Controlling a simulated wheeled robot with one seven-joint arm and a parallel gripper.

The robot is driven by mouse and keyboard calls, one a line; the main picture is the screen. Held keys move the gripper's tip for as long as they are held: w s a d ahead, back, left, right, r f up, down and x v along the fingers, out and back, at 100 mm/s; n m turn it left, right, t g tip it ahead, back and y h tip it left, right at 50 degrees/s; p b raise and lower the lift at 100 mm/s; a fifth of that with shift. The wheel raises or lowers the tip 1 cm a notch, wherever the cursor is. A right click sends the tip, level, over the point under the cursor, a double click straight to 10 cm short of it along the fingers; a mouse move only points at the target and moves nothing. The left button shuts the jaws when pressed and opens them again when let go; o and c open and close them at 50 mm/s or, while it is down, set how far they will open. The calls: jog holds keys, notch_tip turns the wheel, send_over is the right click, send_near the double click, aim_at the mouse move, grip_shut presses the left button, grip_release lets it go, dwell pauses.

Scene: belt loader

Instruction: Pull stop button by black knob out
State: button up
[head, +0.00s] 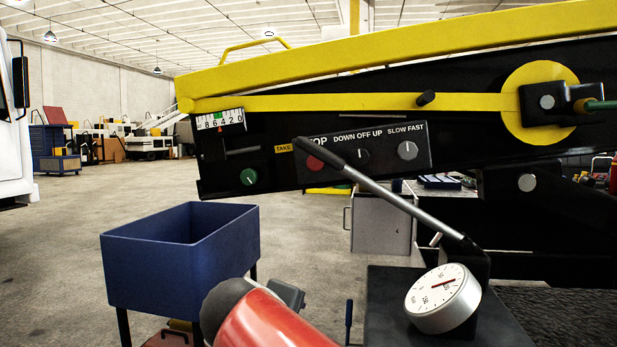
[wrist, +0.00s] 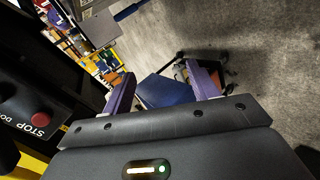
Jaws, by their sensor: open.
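The red stop button (head: 315,163) sits on a black control panel (head: 340,172) on the loader's side. In the wrist view the stop button (wrist: 42,118) shows at the left edge beside an upside-down "STOP" label. My gripper (wrist: 160,78) is open, its purple fingers apart with nothing held. It points past the panel towards the floor and does not touch the button.
A lever (head: 400,200) with a metal rod slants across the panel's front. A round white gauge (head: 443,297) stands at lower right. A blue bin (head: 150,270) stands on legs at left. A grey knob (head: 407,150) and a green knob (head: 248,177) flank the controls.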

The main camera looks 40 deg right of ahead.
jog(key=w+d+r+n+t+h, duration=0.1)
jog(key=w+d+r+n+h, duration=0.2)
jog(key=w+d+r+h, duration=0.5)
jog(key=n+t+h, duration=0.2)
jog(key=n, duration=0.4)
send_near(314, 165)
jog(key=p+x, duration=0.1)
jog(key=x, duration=0.7)
jog(key=shift+d+r, duration=0.1)
jog(key=shift+d, duration=0.05)
jog(key=shift+c, duration=0.5)
